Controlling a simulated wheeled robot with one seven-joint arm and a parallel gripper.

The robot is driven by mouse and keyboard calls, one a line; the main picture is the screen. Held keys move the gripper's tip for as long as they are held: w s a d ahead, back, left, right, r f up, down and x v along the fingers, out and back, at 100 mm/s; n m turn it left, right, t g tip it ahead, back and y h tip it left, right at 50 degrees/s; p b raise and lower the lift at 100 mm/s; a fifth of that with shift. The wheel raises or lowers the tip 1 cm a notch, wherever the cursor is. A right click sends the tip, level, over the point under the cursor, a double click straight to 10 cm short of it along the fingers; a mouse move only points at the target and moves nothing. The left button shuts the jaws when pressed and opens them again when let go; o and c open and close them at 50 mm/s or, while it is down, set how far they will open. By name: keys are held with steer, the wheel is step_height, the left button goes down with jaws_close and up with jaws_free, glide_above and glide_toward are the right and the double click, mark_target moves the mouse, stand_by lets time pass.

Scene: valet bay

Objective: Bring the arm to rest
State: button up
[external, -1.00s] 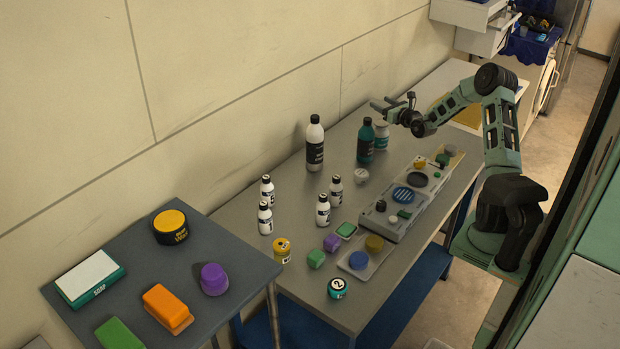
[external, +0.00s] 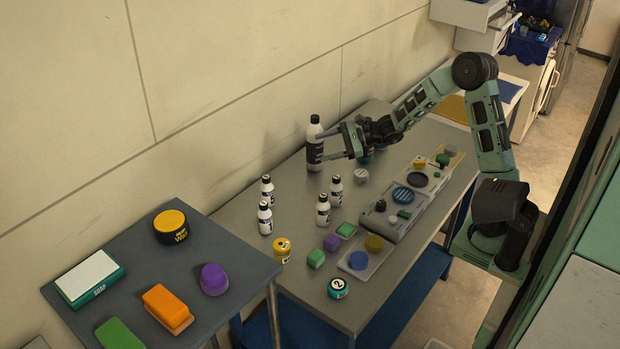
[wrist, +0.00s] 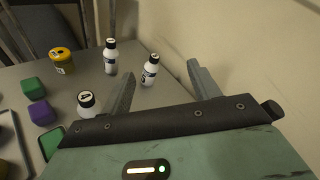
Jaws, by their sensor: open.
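My gripper (external: 321,146) is open over the back of the grey workbench (external: 247,220). Small white bottles (wrist: 110,58) stand on the bench beyond the fingers. The green bottle behind the gripper is mostly hidden.
A yellow jar (external: 281,250), a green block (external: 316,259), a purple block (external: 332,243) and a grey block with discs (external: 402,232) are on the bench. A dark side table (external: 225,245) with sponges and tins stands at left. The wall (external: 235,75) runs behind.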

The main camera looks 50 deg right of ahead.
steer(key=s+a+f+n+g, duration=0.3)
steer(key=s+a+n+g, duration=0.8)
steer(key=s+a, duration=0.7)
steer(key=s+d+f+n+h, duration=0.1)
steer(key=s+d+n+h, duration=0.1)
steer(key=s+n+h, duration=0.3)
steer(key=s+d+f+n+h, duration=0.2)
steer(key=s+n+h, duration=0.3)
steer(key=s+n, duration=0.7)
steer(key=s, duration=0.3)
steer(key=shift+s+d+n, duration=0.15)
steer(key=shift+n, duration=0.25)
